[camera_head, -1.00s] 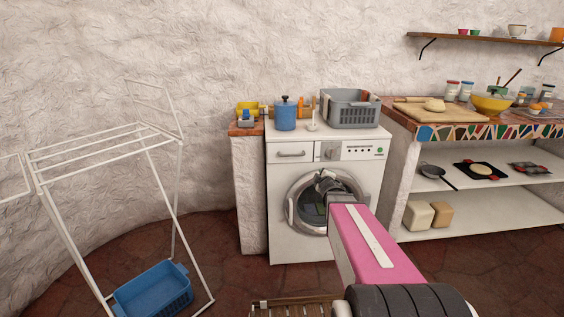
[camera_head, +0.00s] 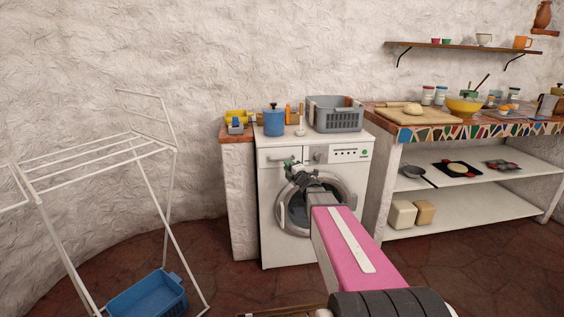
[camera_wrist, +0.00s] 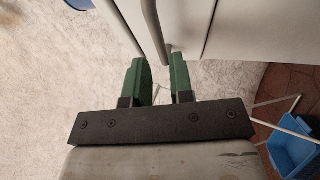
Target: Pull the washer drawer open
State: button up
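The white washer (camera_head: 347,178) stands against the wall. Its drawer (camera_head: 268,163) is at the top left of its front and looks closed. In the wrist view the drawer's grey bar handle (camera_wrist: 152,28) lies just ahead of my fingertips, its near end roughly in line with the space between them. My gripper (camera_head: 290,163) is in front of the drawer and hides part of its front and handle. In the wrist view my gripper (camera_wrist: 158,65) is open and empty, with green fingers apart. I cannot tell whether a finger touches the handle.
A blue canister (camera_head: 274,122) and a grey basket (camera_head: 336,116) stand on the washer. The round door (camera_head: 349,190) is below the drawer. A white drying rack (camera_head: 93,160) and a blue basket (camera_head: 148,297) are at left. A mosaic counter (camera_head: 450,133) is at right.

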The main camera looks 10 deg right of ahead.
aim_at(282, 160)
jog(key=x, duration=0.5)
jog(key=shift+w+a, duration=0.1)
jog(key=shift+w, duration=0.15)
grip_shut()
jog(key=shift+s, duration=0.1)
